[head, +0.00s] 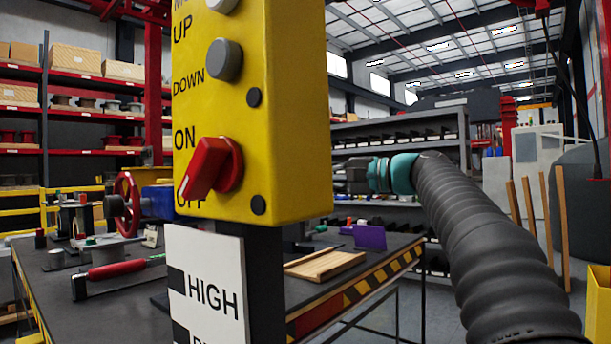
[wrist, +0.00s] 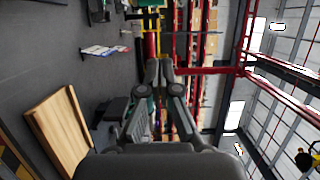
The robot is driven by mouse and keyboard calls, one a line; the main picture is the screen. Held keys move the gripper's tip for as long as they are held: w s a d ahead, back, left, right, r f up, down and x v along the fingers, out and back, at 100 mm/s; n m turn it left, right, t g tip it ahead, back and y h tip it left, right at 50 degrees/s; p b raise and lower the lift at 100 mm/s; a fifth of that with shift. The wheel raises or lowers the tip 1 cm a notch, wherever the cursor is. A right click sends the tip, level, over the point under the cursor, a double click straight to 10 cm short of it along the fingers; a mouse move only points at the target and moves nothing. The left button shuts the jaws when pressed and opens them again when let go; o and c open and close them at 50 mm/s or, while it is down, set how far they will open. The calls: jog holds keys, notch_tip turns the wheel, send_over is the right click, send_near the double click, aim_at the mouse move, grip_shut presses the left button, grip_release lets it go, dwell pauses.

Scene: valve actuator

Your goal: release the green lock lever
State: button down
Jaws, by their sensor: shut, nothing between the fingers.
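I cannot make out a green lock lever in either view. A red handwheel (head: 128,204) with a blue actuator body (head: 158,201) stands on the workbench in the head view, its right side hidden behind the yellow control box. My gripper (wrist: 159,66) is shut and empty in the wrist view, its fingertips close together.
The yellow control box (head: 265,110) with a red switch (head: 213,168) fills the middle foreground. The workbench (head: 50,290) carries a red-handled tool (head: 125,266), a wooden tray (head: 325,263), a purple block (head: 370,236) and small parts. Shelves stand behind.

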jog(key=w+a, duration=0.1)
jog(key=a, duration=0.8)
jog(key=shift+f, duration=0.15)
dwell(0.4)
